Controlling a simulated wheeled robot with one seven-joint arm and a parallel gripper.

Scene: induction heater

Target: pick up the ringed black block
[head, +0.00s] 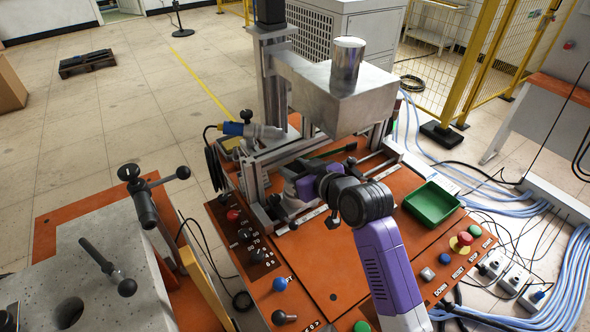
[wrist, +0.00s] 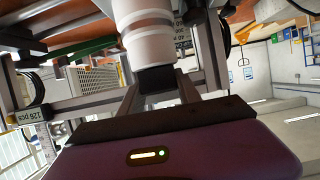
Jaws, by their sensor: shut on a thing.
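In the wrist view, a small black block (wrist: 157,79) sits between the two fingers of my gripper (wrist: 158,86). The fingers are closed on its sides. A white stepped cylinder (wrist: 148,35) adjoins the block at its upper side in that picture; I cannot tell whether the two are joined. In the head view, my dark wrist and purple arm reach into the metal frame on the orange bench (head: 335,262). The fingers and the block are hidden there behind my own wrist.
The metal frame and a grey box (head: 325,95) with a steel cylinder (head: 347,62) stand close around and above my gripper. A green tray (head: 431,203) lies to the right. Buttons and knobs line the bench's front. A grey plate with levers (head: 100,265) is at left.

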